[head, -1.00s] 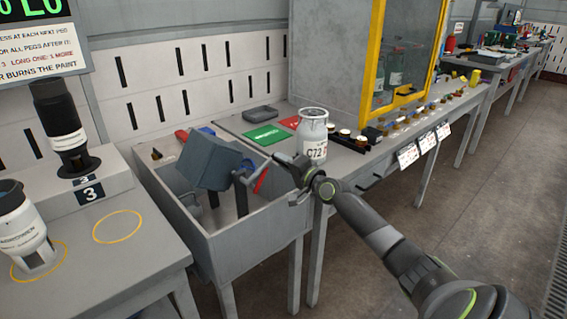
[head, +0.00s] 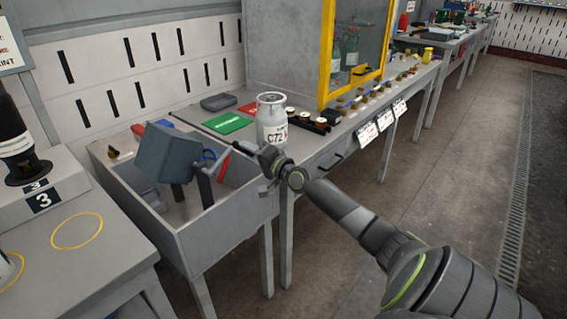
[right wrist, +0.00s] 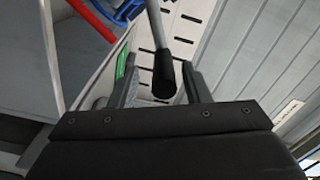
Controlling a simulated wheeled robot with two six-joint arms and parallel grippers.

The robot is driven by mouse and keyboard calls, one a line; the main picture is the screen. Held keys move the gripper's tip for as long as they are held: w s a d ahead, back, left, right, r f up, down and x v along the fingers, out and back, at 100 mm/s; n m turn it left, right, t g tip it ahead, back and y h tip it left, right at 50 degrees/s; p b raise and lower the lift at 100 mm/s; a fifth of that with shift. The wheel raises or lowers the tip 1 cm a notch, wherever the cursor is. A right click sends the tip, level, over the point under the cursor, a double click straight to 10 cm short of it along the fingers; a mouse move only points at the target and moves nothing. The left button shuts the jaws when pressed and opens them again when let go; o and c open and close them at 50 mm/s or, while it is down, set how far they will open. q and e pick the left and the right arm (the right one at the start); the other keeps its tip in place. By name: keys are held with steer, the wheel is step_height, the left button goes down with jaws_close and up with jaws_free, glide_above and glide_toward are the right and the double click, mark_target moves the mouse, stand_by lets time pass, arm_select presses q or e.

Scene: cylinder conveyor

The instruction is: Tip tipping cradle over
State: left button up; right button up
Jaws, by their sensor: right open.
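The tipping cradle (head: 173,152) is a grey box held tilted above a grey open-topped bin (head: 215,230). A thin lever with a dark grip sticks out on its right side; in the right wrist view the rod ends in a black grip (right wrist: 163,75). My right gripper (head: 262,158) is at the bin's right rim, by the lever's end. In the right wrist view its fingers (right wrist: 163,88) are open, one on each side of the black grip. I cannot tell whether either finger touches it. My left gripper is out of view.
A white-grey cylinder labelled C72 (head: 271,122) stands on the bench close behind my right gripper. A green plate (head: 222,123) and a dark tray (head: 219,102) lie farther back. A yellow-framed cabinet (head: 327,50) stands behind. Red and blue items are inside the bin.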

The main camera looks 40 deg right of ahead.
arm_select(q)
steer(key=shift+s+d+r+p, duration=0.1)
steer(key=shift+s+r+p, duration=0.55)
steer(key=shift+p, duration=0.4)
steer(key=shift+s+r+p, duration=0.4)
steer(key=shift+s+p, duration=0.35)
steer(key=shift+p, duration=0.3)
arm_select(e)
steer(key=s+d, duration=0.1)
steer(key=s, duration=1.4)
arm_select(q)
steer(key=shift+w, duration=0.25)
arm_select(e)
steer(key=shift+d+f, duration=0.1)
